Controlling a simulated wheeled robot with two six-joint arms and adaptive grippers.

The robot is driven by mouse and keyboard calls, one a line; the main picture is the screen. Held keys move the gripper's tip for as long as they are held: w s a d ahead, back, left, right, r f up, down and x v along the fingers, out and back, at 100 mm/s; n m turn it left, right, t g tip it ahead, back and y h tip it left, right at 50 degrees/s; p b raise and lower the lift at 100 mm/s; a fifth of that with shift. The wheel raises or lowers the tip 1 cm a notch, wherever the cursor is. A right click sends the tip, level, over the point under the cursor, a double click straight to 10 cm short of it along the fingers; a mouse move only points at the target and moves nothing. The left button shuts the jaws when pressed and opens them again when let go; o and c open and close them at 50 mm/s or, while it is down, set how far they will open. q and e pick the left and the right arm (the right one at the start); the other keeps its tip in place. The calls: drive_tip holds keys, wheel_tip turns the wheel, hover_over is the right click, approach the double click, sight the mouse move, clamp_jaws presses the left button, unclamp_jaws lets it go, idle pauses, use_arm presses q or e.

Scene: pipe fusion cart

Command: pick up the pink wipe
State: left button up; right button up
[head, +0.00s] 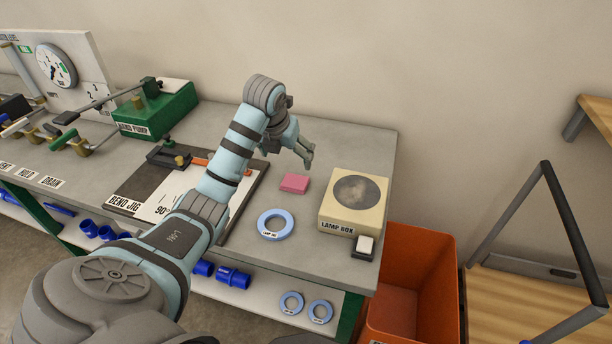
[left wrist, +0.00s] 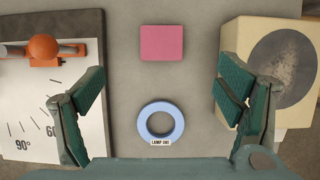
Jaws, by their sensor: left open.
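The pink wipe (head: 294,184) is a small flat block lying on the grey bench top, between the bend jig and the lamp box. In the left wrist view the pink wipe (left wrist: 161,43) lies at the upper middle, beyond the fingertips and roughly centred between them. My left gripper (head: 306,158) is above the bench, just behind and above the wipe in the head view. In the left wrist view its two green fingers (left wrist: 162,88) stand wide apart with nothing between them at their height. My right gripper is not in view.
A blue ring (head: 275,224) lies in front of the wipe. The cream lamp box (head: 353,203) stands to its right, and the bend jig (head: 133,192) lies to its left. An orange bin (head: 420,257) stands right of the bench.

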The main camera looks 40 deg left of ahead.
use_arm(q)
drive_tip(key=b, duration=0.1)
approach(295, 182)
drive_tip(key=shift+x, duration=1.2)
drive_tip(key=b+x, duration=0.1)
drive_tip(key=x, duration=0.5)
drive_tip(key=shift+w+a, duration=0.1)
drive_tip(key=shift+a, duration=0.05)
drive_tip(key=shift+r, duration=0.1)
drive_tip(key=shift+c, duration=0.6)
drive_tip(key=c, duration=0.8)
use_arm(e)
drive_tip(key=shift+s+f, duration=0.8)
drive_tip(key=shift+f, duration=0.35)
